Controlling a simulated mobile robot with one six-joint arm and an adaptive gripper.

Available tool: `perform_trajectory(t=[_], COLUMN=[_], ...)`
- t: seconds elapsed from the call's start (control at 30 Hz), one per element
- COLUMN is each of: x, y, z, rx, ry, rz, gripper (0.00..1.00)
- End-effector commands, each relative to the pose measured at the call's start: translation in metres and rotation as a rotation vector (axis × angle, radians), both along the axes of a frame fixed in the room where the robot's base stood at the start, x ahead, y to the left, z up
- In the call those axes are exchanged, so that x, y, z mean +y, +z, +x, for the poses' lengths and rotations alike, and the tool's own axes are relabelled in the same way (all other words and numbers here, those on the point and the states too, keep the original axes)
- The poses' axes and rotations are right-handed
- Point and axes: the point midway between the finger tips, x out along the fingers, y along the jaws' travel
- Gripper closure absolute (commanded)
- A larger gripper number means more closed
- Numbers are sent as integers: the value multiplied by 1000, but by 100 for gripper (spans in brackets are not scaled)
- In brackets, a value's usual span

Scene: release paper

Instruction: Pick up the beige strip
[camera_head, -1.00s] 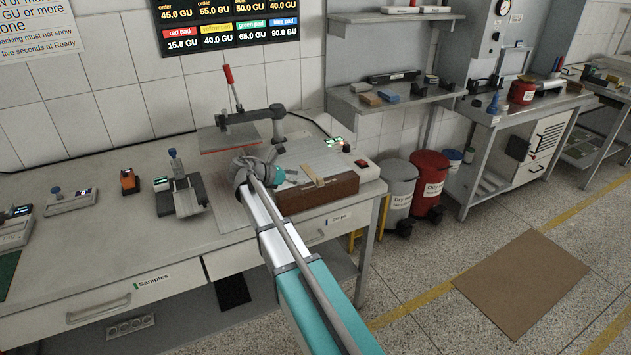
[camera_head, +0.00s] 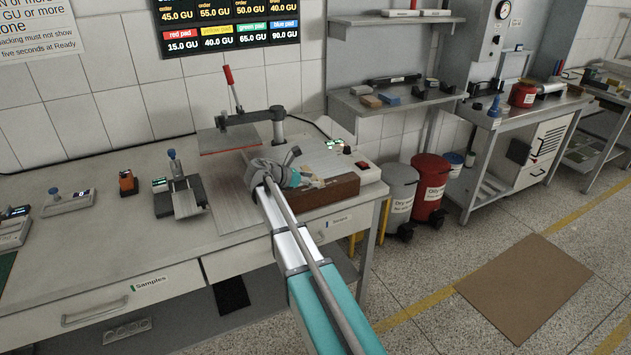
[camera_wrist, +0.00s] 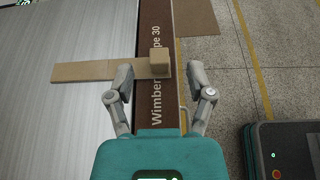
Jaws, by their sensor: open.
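The beige strip (camera_wrist: 85,71) lies flat in the wrist view, its left part over the pale ribbed board and its right end across the brown block. A small beige cube-shaped piece (camera_wrist: 159,60) stands at that right end. My gripper (camera_wrist: 160,72) is open above the block, one finger on each side of the strip's right end. The left finger overlaps the strip in the picture; contact cannot be told. In the head view, my gripper (camera_head: 303,180) is over the brown block and hides most of the strip.
The brown block (camera_head: 334,191) with printed lettering sits near the bench's right front edge. A press with a red-handled lever (camera_head: 232,86) stands behind left. A white box with a red button (camera_head: 365,168) is at right. Bins (camera_head: 430,185) stand on the floor beyond the bench.

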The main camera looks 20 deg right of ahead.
Motion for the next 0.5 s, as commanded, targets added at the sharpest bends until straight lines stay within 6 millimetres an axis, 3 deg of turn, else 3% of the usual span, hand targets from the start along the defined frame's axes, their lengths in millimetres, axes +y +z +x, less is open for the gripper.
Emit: perform_trajectory(t=[0.23, 0.5], x=[-25, -30], y=[-13, -13], z=[2, 2], rx=[0, 1], ry=[-1, 0], rz=[0, 0], gripper=[31, 31])
